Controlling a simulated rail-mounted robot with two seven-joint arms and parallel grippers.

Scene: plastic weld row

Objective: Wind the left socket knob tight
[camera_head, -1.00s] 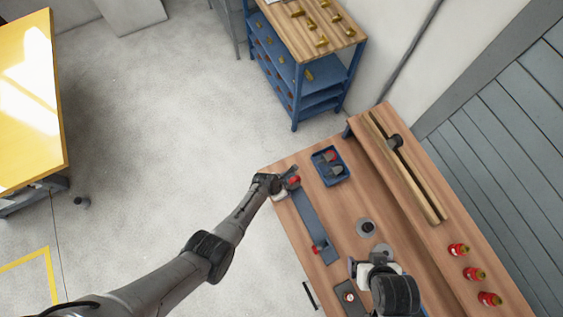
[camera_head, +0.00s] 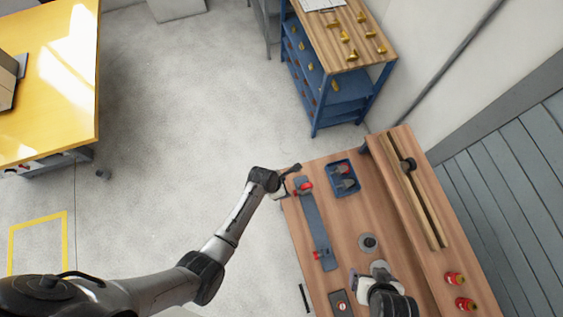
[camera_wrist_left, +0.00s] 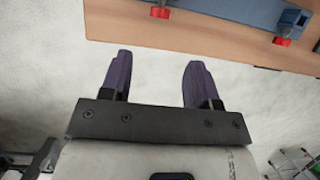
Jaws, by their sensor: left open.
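The blue-grey bar fixture (camera_head: 315,222) lies along the left edge of the wooden bench, with a red knob near each end. The far red knob (camera_head: 304,186) is beside my left gripper (camera_head: 292,174); the near red knob (camera_head: 317,255) is closer to me. In the left wrist view the bar (camera_wrist_left: 225,8) and two red knobs, one at left (camera_wrist_left: 160,12) and one at right (camera_wrist_left: 282,41), lie beyond the fingertips. My left gripper (camera_wrist_left: 158,75) is open and empty, over the floor just off the bench edge. My right gripper (camera_head: 364,277) is over the near bench; its jaw gap is unclear.
A blue tray (camera_head: 355,183) with dark and red parts sits right of the bar. A grey disc (camera_head: 368,243) and a small grey block with a red button (camera_head: 340,303) lie nearer. Red-topped items (camera_head: 455,279) stand at right. Open floor (camera_head: 180,150) lies left of the bench.

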